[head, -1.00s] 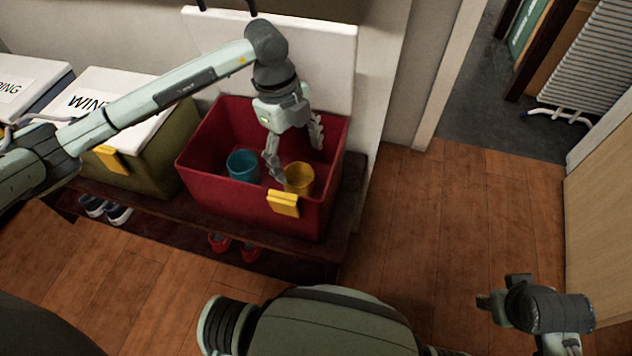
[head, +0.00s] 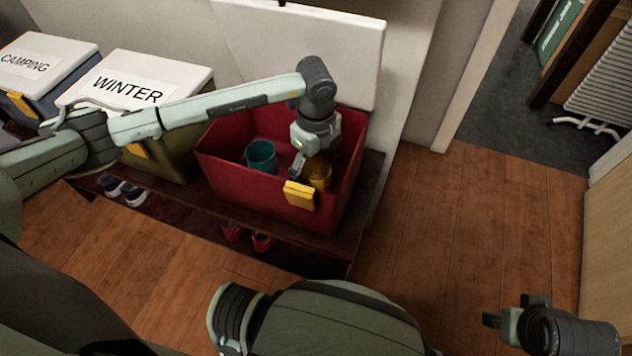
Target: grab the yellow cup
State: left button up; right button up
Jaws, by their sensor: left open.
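The yellow cup (head: 319,176) stands inside the red box (head: 240,177), near its front right side. My left gripper (head: 311,163) reaches down into the box right at the cup. It is open, with one finger at the cup's left side. The other finger is hidden, and I cannot tell whether either touches the cup. A teal cup (head: 262,156) stands to the left in the same box. Part of my right arm shows at the lower right, where its gripper (head: 497,321) is unclear.
The red box's walls surround the cups, and a yellow tag (head: 299,195) hangs on its front. A lidded WINTER box (head: 165,82) and a CAMPING box (head: 40,62) stand to the left. Shoes sit under the bench (head: 342,240). The wooden floor at right is clear.

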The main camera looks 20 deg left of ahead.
pick_arm(q)
jog(key=shift+c, duration=0.3)
jog(key=c, duration=1.2)
jog(key=shift+r, duration=0.1)
